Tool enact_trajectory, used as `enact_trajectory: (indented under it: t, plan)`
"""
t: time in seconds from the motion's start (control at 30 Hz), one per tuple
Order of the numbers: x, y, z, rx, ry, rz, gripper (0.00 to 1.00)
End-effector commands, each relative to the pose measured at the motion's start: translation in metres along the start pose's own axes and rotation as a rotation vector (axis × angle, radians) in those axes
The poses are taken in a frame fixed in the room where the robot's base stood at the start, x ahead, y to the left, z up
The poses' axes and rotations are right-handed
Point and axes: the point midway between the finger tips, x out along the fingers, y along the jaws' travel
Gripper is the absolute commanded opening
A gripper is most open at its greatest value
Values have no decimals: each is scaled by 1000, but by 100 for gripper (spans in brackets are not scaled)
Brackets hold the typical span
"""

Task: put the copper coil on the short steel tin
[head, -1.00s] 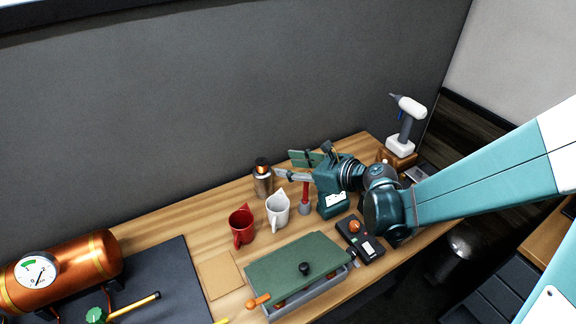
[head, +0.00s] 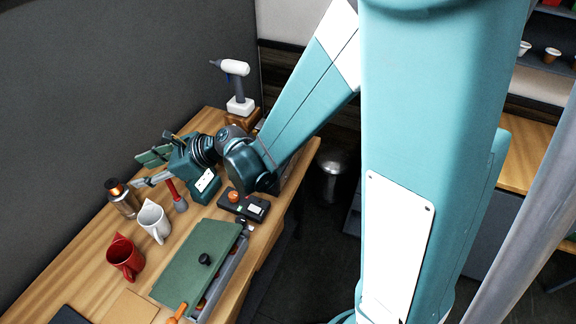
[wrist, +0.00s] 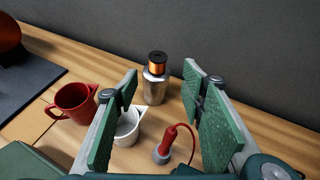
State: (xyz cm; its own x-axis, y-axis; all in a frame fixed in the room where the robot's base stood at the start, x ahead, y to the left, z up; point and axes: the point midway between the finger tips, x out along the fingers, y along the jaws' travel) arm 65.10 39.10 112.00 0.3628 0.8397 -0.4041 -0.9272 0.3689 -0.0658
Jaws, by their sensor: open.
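The copper coil (wrist: 157,63), a small spool with dark ends and orange winding, sits upright on top of a steel tin (wrist: 155,89). In the head view the coil (head: 115,187) and tin (head: 124,203) stand at the left, on the wooden bench near the back wall. I see only one tin and cannot tell its height against another. My gripper (wrist: 165,108) is open and empty, with its green-padded fingers wide apart. The coil and tin show beyond the gap between them. In the head view my gripper (head: 151,169) is just right of the tin, apart from the coil.
A red-handled tool in a grey base (wrist: 165,145) is close below my fingers. A green-lidded box (head: 198,266) and black control box (head: 243,203) lie nearer the bench's front edge.

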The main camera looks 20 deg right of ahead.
Motion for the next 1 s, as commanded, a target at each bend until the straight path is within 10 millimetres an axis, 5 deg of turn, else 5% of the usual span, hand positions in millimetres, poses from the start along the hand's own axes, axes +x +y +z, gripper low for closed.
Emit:
enact_trajectory:
  t: [1.0]
  plan:
    - [-184, -10, -28, -975, 451, -28, 40]
